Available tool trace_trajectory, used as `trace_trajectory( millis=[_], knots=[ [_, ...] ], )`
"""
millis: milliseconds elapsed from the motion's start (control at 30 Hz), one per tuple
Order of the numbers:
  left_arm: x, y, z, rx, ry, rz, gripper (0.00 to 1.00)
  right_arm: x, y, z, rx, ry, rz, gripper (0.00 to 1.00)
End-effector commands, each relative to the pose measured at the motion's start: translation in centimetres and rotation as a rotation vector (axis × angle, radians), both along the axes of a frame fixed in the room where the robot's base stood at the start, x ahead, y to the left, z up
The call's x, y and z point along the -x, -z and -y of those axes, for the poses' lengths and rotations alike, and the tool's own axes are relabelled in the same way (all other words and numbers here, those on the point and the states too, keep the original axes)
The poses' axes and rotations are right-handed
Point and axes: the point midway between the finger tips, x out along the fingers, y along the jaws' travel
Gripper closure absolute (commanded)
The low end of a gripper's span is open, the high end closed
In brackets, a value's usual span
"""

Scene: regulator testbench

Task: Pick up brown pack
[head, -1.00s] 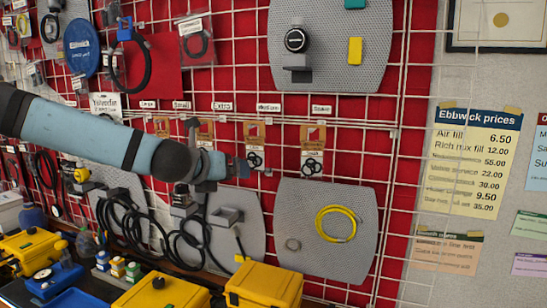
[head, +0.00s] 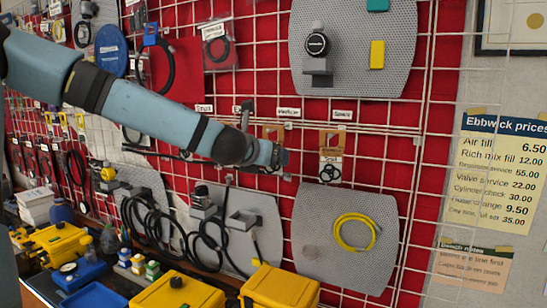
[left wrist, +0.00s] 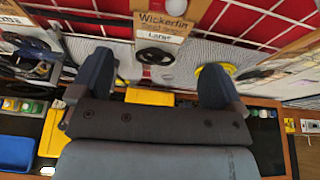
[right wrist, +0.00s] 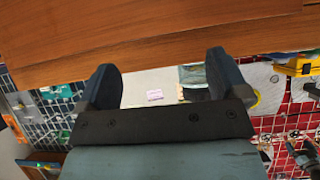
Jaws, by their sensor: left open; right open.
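Brown packs with black rings hang on the red grid wall. One brown pack (head: 331,142) hangs fully in view under the "Spare" label, right of my left gripper. Another brown pack (head: 274,131) under "Medium" is mostly hidden by my left gripper (head: 284,157). The left wrist view shows a brown pack reading "Wickerfin" and "Large" (left wrist: 162,20), ahead and roughly centred between the open fingers (left wrist: 157,78). Its black ring shows below the print. The fingers look empty. My right gripper (right wrist: 161,80) is open and empty in the right wrist view, under a wooden surface (right wrist: 150,32).
A grey panel with a yellow coil (head: 356,232) hangs below right of the left gripper. Another grey panel (head: 350,80) hangs above. Black hoses (head: 205,240) hang at lower left. Yellow cases (head: 280,290) stand on the bench below.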

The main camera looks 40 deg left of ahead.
Motion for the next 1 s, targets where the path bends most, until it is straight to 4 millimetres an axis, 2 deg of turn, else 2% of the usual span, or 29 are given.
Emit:
trace_trajectory(
  millis=[167,500,833,1000],
  knots=[
    [-0.9,0.2,-0.4,0.000,0.000,0.000,0.06,0.0,-0.3,0.1,0.001,0.001,0.000,0.07],
    [-4.5,1.4,-1.6,0.001,0.001,-0.001,0.06,-0.1,-1.2,0.4,0.005,0.006,0.005,0.07],
    [-4.9,1.5,-1.8,0.001,0.001,0.001,0.06,-0.1,-1.1,0.4,0.005,0.006,0.002,0.07],
    [-4.9,1.5,-1.8,0.000,0.001,0.001,0.45,-0.1,-1.1,0.3,0.005,0.005,0.001,0.07]
  ],
)
